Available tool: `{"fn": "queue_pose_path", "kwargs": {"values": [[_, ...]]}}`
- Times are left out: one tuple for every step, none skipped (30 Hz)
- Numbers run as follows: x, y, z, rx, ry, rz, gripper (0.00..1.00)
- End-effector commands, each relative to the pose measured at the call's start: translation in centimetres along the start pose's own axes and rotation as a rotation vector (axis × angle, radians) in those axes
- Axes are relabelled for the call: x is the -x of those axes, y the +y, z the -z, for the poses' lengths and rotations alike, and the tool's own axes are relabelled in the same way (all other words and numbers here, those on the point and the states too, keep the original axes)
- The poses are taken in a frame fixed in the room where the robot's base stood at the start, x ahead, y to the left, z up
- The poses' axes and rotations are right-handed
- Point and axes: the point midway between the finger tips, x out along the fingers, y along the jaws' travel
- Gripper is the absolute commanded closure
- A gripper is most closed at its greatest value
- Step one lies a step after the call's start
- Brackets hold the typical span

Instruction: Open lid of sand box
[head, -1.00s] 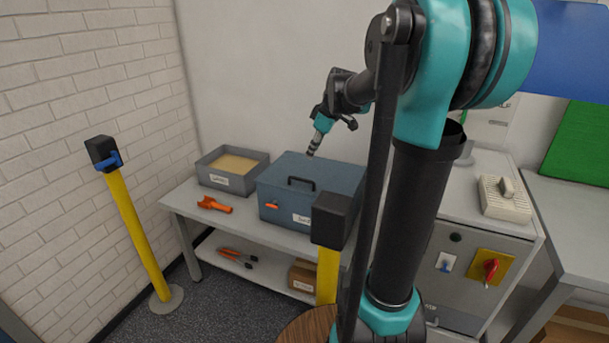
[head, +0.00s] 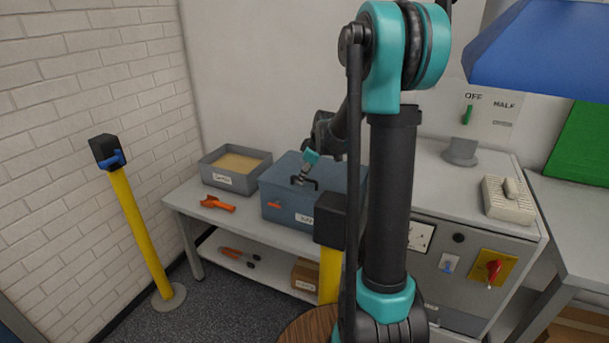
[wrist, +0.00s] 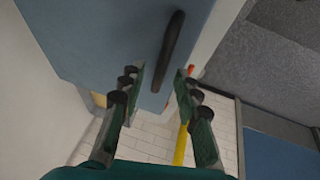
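The sand box is a blue-grey box (head: 289,209) with a shut lid (head: 335,171), standing on the grey bench. A dark bar handle (head: 312,183) sits on the lid. My gripper (head: 301,180) is over the lid, close to the left end of the handle. In the wrist view my gripper (wrist: 162,74) has its two fingers spread apart with nothing between them. The handle (wrist: 172,50) shows there just beyond the fingertips, nearer the right finger, on the blue lid (wrist: 115,40). I cannot tell if a finger touches it.
An open grey tray of sand (head: 217,176) stands left of the box. An orange scoop (head: 217,204) lies on the bench (head: 185,203). Yellow barrier posts stand at the left (head: 139,232) and in front of the box (head: 329,275). A control cabinet (head: 450,260) is at the right.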

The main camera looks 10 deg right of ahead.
Motion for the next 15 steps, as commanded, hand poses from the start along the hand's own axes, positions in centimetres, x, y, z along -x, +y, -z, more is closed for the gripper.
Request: {"fn": "queue_pose_path", "kwargs": {"values": [[-0.05,0.00,0.01,0.000,0.000,0.000,0.68],[-0.05,0.00,0.01,0.000,0.000,0.000,0.68],[-0.05,0.00,0.01,0.000,0.000,0.000,0.68],[-0.05,0.00,0.01,0.000,0.000,0.000,0.68],[-0.04,0.00,0.01,0.000,0.000,0.000,0.68],[-0.04,0.00,0.01,0.000,0.000,0.000,0.68],[-0.04,0.00,0.01,0.000,0.000,0.000,0.69],[-0.04,0.00,0.01,0.000,0.000,0.000,0.72],[-0.03,0.00,0.01,0.000,0.000,0.000,0.77],[-0.03,0.00,0.01,0.000,0.000,0.000,0.81],[-0.03,0.00,0.01,0.000,0.000,0.000,0.85],[-0.03,0.00,0.01,0.000,0.000,0.000,0.90],[-0.02,0.00,0.01,0.000,0.000,0.000,0.94],[-0.02,0.00,0.01,0.000,0.000,0.000,0.97],[-0.02,0.00,0.01,0.000,0.000,0.000,1.00]]}}
